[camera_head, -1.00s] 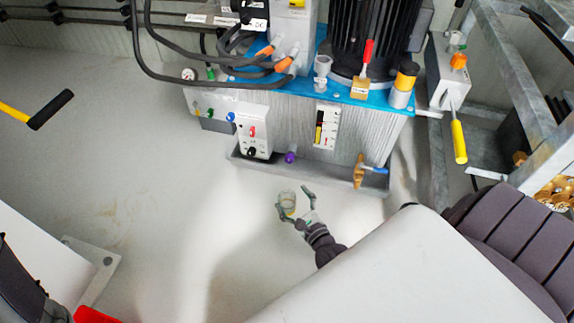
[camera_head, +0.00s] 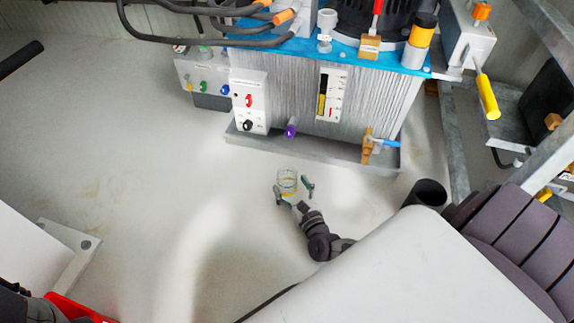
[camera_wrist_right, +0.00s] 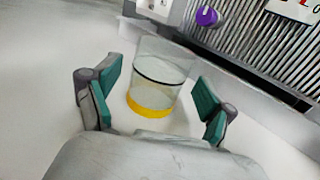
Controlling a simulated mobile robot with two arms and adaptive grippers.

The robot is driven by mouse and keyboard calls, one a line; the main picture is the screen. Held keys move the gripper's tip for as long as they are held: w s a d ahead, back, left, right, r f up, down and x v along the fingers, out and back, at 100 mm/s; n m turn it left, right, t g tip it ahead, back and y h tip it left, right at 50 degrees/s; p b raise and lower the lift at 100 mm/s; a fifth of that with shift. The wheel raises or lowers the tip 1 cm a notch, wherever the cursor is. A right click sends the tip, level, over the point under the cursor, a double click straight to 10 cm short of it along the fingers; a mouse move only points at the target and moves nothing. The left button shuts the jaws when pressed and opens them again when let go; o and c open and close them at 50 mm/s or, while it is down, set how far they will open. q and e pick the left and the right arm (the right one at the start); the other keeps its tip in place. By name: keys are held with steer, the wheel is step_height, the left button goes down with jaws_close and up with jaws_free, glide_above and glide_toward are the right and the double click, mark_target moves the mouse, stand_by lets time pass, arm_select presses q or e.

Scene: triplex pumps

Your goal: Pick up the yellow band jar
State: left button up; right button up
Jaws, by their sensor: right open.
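The yellow band jar (camera_head: 288,181) is a clear jar that stands on the pale floor in front of the pump unit. In the right wrist view the jar (camera_wrist_right: 156,80) shows a yellow band at its bottom and a dark ring line higher up. My right gripper (camera_head: 294,192) is open. In the right wrist view its two green-padded fingers (camera_wrist_right: 157,97) stand left and right of the jar, with gaps on both sides. The jar looks to be between or just beyond the fingertips; the exact depth is hard to tell. My left gripper is not seen.
The pump unit (camera_head: 300,110) with its grey drip tray (camera_head: 310,152) stands just behind the jar. A brass tap with a blue handle (camera_head: 380,143) sticks out at the tray's right. A metal frame (camera_head: 540,150) stands at the right. The floor left of the jar is clear.

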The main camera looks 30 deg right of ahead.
mark_target(284, 173)
steer(key=w, duration=0.1)
steer(key=w+b, duration=0.1)
steer(key=w, duration=0.1)
steer(key=w+b, duration=0.1)
steer(key=shift+w+d, duration=0.2)
steer(key=shift+d, duration=0.15)
steer(key=shift+w, duration=0.4)
steer(key=shift+r, duration=0.1)
steer(key=c, duration=1.1)
steer(key=shift+c, duration=0.3)
